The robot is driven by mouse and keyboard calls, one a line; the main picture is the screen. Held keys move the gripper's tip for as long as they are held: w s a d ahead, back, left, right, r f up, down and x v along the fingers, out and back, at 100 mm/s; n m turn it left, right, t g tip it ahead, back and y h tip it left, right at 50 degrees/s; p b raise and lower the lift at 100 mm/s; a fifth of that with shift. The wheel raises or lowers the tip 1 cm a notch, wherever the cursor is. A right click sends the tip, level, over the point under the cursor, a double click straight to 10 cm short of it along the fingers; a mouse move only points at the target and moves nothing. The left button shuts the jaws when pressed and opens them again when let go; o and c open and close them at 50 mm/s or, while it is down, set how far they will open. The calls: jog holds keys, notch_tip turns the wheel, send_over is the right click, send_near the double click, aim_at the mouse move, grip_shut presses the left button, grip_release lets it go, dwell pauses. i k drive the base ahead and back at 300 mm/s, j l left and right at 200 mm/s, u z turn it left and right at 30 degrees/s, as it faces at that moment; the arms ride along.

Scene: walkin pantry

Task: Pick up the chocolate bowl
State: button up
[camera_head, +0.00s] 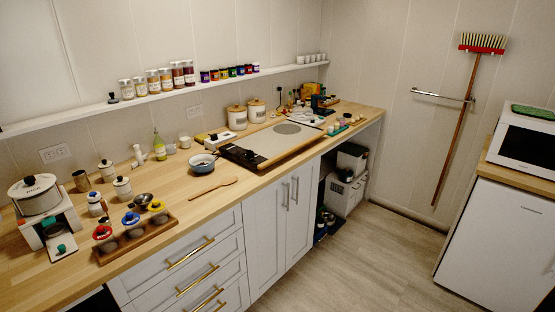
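No bowl is clearly recognisable as the chocolate bowl. A small dark metallic bowl (143,200) sits on the wooden counter, at the back edge of a wooden tray with several small jars. A blue-grey pan (202,163) with a dark handle stands farther along the counter, left of a cooking board. Its contents are too small to make out. My gripper is not in view.
A wooden spoon (213,189) lies near the counter's front edge. The wooden tray (139,240) and a white appliance with a pot (36,195) crowd the left end. Two lidded canisters (237,118) stand behind the cooking board. The floor (370,265) is clear.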

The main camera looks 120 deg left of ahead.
aim_at(202, 164)
jog(key=u, duration=4.3)
jog(key=i+l+u, duration=0.4)
jog(key=i+l, duration=0.45)
jog(key=i, duration=0.45)
jog(key=i+l+u, duration=0.35)
jog(key=i+l, duration=0.8)
